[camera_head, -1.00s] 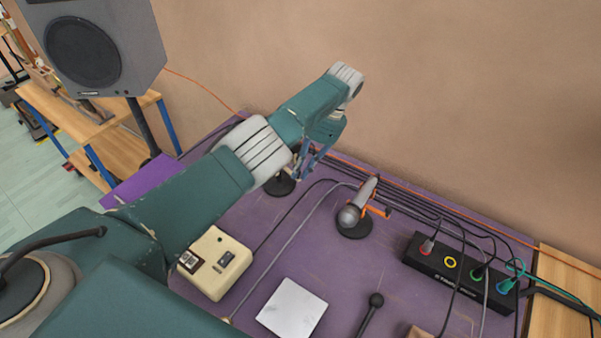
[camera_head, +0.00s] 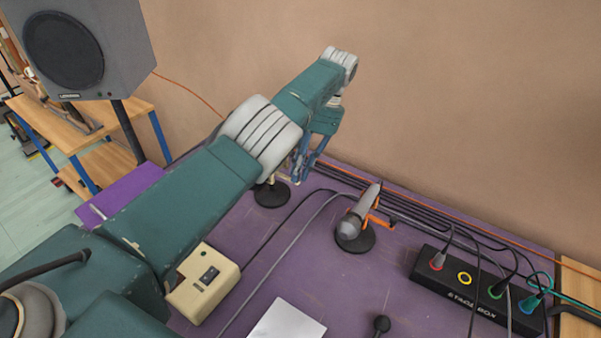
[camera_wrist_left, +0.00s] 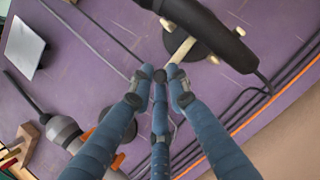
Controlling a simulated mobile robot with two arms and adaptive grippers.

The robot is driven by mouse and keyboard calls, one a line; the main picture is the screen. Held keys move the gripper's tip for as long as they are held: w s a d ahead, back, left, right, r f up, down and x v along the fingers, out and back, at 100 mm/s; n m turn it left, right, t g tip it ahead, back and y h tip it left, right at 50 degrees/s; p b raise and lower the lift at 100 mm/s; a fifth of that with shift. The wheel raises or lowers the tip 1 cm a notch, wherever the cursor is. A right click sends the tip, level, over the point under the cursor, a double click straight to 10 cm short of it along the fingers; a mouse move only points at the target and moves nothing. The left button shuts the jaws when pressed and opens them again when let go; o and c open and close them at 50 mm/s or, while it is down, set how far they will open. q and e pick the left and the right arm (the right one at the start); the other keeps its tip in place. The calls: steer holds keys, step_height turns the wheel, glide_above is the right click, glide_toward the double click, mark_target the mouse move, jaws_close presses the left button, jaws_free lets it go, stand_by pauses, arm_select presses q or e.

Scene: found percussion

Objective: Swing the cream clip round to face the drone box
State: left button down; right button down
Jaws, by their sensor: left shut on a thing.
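The cream clip (camera_wrist_left: 181,48) shows in the left wrist view, on a stand with a round black base (camera_head: 272,194). A dark microphone (camera_wrist_left: 212,30) lies across it. In the head view my arm and gripper hide most of the clip and microphone. My left gripper (camera_wrist_left: 160,76) is shut on the clip's near end; in the head view it (camera_head: 304,165) is just right of and above the base. The likely drone box, a cream box with a dark switch (camera_head: 205,282), is nearer the camera and left, partly behind my arm. My right gripper is not in view.
A silver microphone (camera_head: 351,221) in an orange clip stands to the right on its own base. A black stage box (camera_head: 463,303) with several cables is farther right. A white sheet or plate (camera_head: 287,322) lies in front. Cables run along the wall and across the purple tabletop.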

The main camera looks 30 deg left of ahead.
arm_select(q)
steer(key=shift+a+r, duration=0.25)
steer(key=shift+a, duration=0.05)
steer(key=c, duration=2)
jaws_free()
steer(key=shift+o, duration=1.4)
steer(key=shift+d+f, duration=0.1)
steer(key=shift+f, duration=0.05)
